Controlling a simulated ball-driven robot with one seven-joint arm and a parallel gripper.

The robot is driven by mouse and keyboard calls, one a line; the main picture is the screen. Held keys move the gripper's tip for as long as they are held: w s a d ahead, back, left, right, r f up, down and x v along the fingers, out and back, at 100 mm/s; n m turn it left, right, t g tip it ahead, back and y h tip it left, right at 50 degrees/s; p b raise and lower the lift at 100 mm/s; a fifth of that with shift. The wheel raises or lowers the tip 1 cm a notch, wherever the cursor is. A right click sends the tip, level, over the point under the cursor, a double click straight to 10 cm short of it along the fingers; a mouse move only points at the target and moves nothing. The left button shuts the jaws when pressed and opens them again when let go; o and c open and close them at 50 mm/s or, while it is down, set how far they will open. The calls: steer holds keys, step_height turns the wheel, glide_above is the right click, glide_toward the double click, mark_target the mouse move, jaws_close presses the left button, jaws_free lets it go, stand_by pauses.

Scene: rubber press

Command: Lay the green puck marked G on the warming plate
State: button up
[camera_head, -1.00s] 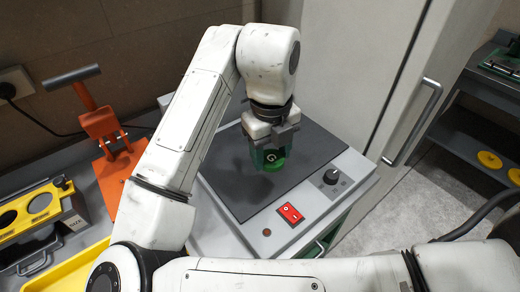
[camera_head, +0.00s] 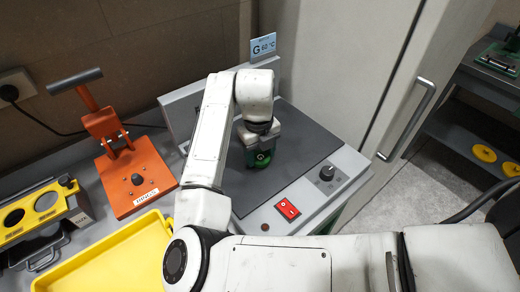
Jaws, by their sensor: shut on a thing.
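The green puck marked G (camera_head: 262,159) is at the end of my arm, over the dark grey top of the warming plate (camera_head: 308,146). My gripper (camera_head: 260,150) is shut on the puck, with its fingers pointing down. The puck is low over the left-middle part of the plate; I cannot tell whether it touches the surface. My arm hides the plate's left side and part of the gripper. A small sign (camera_head: 263,47) reading "G 60 °C" stands at the plate's back edge.
The plate's front panel has a red switch (camera_head: 287,209) and a black knob (camera_head: 326,173). An orange press (camera_head: 135,175) stands left, with a yellow tray (camera_head: 110,262) in front and a yellow-topped rack (camera_head: 35,212) beside it. A pale cabinet door (camera_head: 345,70) stands right of the plate.

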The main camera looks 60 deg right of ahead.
mark_target(259, 158)
steer(key=shift+f, duration=0.1)
steer(key=shift+f+b, duration=0.15)
steer(key=shift+b, duration=0.15)
steer(key=o, duration=1)
steer(key=shift+o, duration=0.2)
step_height(259, 158, up, 12)
steer(key=b, duration=0.1)
steer(key=shift+a+r, duration=0.2)
steer(key=shift+r, duration=0.05)
steer(key=shift+w, duration=0.1)
